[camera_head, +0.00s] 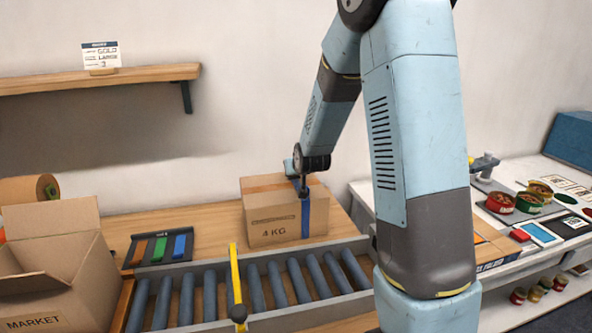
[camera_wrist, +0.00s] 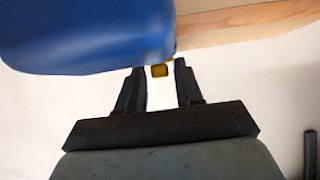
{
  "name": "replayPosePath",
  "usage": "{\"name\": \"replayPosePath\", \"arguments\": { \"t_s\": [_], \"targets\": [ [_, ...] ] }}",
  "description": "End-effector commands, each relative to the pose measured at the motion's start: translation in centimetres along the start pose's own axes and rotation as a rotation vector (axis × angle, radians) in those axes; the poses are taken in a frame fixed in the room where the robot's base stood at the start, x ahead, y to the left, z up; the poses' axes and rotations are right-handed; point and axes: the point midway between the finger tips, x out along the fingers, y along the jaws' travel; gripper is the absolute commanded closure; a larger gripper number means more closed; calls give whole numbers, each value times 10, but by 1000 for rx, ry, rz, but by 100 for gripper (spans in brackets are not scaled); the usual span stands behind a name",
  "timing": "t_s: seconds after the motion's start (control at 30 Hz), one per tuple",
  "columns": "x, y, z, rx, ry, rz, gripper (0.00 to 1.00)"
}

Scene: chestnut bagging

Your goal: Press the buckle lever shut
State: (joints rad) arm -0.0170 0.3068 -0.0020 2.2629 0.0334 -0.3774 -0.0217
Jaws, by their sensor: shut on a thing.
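A closed cardboard box (camera_head: 272,222) marked "4 KG" stands on the wooden bench behind the roller conveyor. A blue strap (camera_head: 306,217) runs down its front face near the right side. My gripper (camera_head: 304,193) reaches down to the strap at the box's top front edge. In the wrist view, the two dark fingers of my gripper (camera_wrist: 160,73) stand a little apart, with a small yellow piece (camera_wrist: 159,70) between their tips. I cannot tell whether this piece is the buckle lever. A large smooth blue surface (camera_wrist: 90,35) fills the upper left, close to the fingers.
A roller conveyor (camera_head: 262,260) with a yellow bar (camera_head: 236,275) across it runs in front of the box. A black tray (camera_head: 135,250) with coloured strips lies left of the box. An open "MARKET" carton (camera_head: 75,273) stands front left. A side counter (camera_head: 357,192) holds cans at right.

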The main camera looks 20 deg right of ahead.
Motion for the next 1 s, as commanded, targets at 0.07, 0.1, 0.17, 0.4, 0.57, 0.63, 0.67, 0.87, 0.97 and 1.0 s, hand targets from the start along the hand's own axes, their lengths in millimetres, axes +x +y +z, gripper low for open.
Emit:
{"name": "replayPosePath", "arguments": {
  "t_s": [0.07, 0.1, 0.17, 0.4, 0.57, 0.63, 0.67, 0.87, 0.97, 1.0],
  "targets": [
    [0, 0, 4, 0, -1, 0, 95],
    [0, 0, 4, 0, 0, 0, 95],
    [0, 0, 4, 0, 1, -1, 95],
    [0, 0, 5, 0, 0, -1, 94],
    [0, 0, 5, 0, 1, -1, 56],
    [0, 0, 4, 0, 2, -1, 53],
    [0, 0, 4, 0, 3, 0, 53],
    [-1, 0, 3, 0, 5, 0, 53],
    [-5, 0, 2, 0, 7, 0, 53],
    [-8, 0, 2, 0, 7, 0, 53]
  ]
}}
